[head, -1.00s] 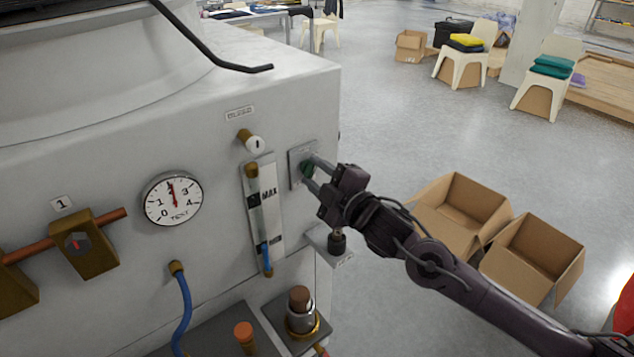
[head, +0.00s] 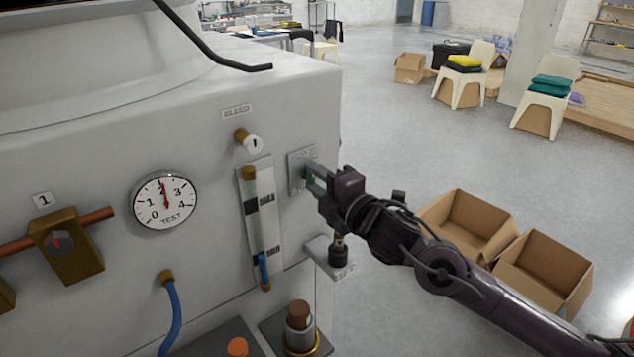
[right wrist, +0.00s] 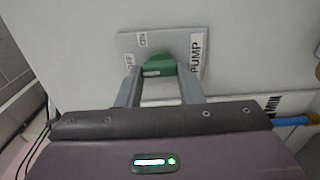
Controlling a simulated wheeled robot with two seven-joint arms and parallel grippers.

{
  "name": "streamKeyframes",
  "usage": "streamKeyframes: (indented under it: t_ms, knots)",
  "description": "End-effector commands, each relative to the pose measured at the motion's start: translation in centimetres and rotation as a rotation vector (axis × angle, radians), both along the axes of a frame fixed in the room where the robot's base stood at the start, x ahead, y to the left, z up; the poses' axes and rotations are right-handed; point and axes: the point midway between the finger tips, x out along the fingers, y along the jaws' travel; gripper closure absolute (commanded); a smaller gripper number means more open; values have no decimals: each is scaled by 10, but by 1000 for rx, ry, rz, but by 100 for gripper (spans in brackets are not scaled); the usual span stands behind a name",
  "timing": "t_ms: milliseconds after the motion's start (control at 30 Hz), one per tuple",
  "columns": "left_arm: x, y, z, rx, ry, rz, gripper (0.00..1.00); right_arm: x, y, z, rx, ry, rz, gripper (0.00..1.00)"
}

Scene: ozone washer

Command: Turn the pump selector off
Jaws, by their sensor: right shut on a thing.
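The pump selector is a green knob (right wrist: 158,66) on a small grey plate (right wrist: 122,45) with OFF, ON and PUMP labels. In the head view the plate (head: 297,187) is on the machine's front panel near its right edge, and the knob is mostly hidden by my fingers. My right gripper (right wrist: 160,76) is shut on the knob, one finger on each side of it. In the head view the right gripper (head: 308,181) reaches the plate from the right. The knob's exact pointing direction is hard to tell. My left gripper is out of view.
A small bracket (head: 322,252) juts out below my gripper. Open cardboard boxes (head: 545,270) stand on the floor at right.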

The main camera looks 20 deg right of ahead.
Motion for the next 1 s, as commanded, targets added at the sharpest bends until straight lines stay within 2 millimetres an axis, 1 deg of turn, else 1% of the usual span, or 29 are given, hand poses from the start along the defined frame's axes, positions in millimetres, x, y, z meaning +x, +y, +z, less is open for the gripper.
streamKeyframes:
  t_ms: [267, 300, 433, 467, 767, 867, 1000]
  knots:
    - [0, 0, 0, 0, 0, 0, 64, 0, 1, -2, -5, 2, 2, 89]
    - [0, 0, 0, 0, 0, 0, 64, 0, 1, -2, -5, 3, 2, 64]
    - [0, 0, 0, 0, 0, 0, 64, 0, 0, -1, -4, 2, 1, 47]
    - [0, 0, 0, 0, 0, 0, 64, 0, 0, -1, -4, 2, 1, 45]
    - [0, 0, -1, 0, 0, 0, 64, -2, -1, -1, -3, 1, 1, 45]
    - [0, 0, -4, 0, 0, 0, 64, -9, -4, -3, -4, 3, -1, 45]
    - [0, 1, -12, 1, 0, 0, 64, -30, -11, -5, -9, 4, 2, 45]
